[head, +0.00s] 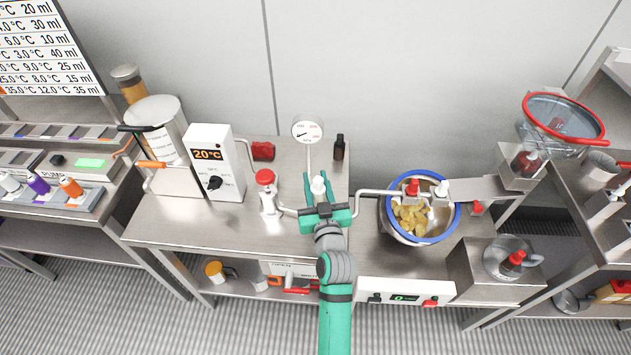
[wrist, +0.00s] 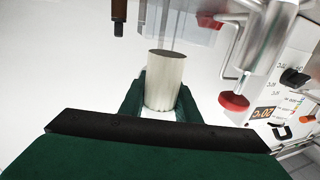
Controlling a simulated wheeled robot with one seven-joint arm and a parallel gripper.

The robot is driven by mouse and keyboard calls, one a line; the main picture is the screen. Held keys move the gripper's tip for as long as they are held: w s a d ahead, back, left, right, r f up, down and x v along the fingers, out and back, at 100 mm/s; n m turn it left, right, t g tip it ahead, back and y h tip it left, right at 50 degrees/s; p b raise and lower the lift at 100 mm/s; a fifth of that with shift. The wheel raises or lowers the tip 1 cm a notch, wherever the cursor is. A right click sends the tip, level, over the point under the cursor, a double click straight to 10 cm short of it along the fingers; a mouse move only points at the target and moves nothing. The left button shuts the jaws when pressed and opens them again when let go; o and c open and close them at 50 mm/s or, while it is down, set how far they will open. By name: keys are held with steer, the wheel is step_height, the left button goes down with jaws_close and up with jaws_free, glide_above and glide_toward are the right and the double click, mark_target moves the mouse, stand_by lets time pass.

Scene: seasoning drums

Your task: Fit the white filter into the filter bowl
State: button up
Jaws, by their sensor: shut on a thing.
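My gripper (head: 318,184) is shut on a pale, ribbed, slightly tapered cylinder, the white filter (wrist: 165,80). Its white top (head: 318,185) shows between the teal fingers in the head view. In the wrist view the gripper (wrist: 163,95) has one dark green finger on each side of the filter. A clear, see-through vessel (wrist: 182,22), which looks like the filter bowl, shows beyond the filter in the wrist view. The two appear apart, but I cannot tell the gap. In the head view my gripper and arm hide the spot below.
A red-capped valve (head: 266,190) stands close left of my gripper, and a pipe (head: 385,193) runs to its right. A gauge (head: 307,130) and a dark bottle (head: 339,148) stand behind. A blue-rimmed bowl (head: 454,222) is farther right.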

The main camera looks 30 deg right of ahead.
mark_target(316, 192)
steer(key=shift+f, duration=2.25)
steer(key=shift+r, duration=0.15)
steer(key=shift+r, duration=1.8)
steer(key=shift+f, duration=1.9)
stand_by(0.9)
steer(key=o, duration=1.1)
steer(key=shift+f, duration=0.1)
steer(key=v, duration=1)
steer(key=shift+s+a, duration=0.15)
steer(key=shift+s, duration=0.25)
